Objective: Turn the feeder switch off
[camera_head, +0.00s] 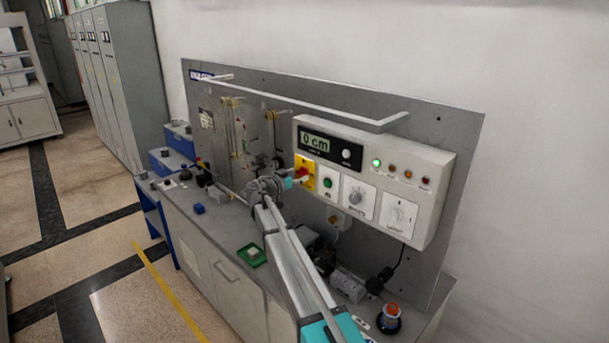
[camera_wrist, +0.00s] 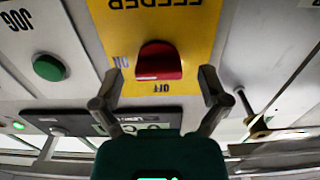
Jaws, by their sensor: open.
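The feeder switch is a red knob (camera_wrist: 158,62) on a yellow plate (camera_wrist: 200,45) marked FEEDER, upside down in the wrist view. The OFF label is just below the knob there, and ON is to its left. Which label the knob points at, I cannot tell. In the head view the yellow plate (camera_head: 298,164) is at the left end of the light control box, partly hidden by my gripper. My gripper (camera_wrist: 161,76) is open, with one finger on each side of the knob. Gaps show between the fingertips and the knob; I see no contact.
A green JOG button (camera_wrist: 50,68) is beside the plate. The control box (camera_head: 425,200) also carries a display (camera_head: 315,142), dials and indicator lamps, one lit green. A thin rod (camera_wrist: 243,103) is close to my right-hand finger. A bench with a green tray (camera_head: 251,255) is below.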

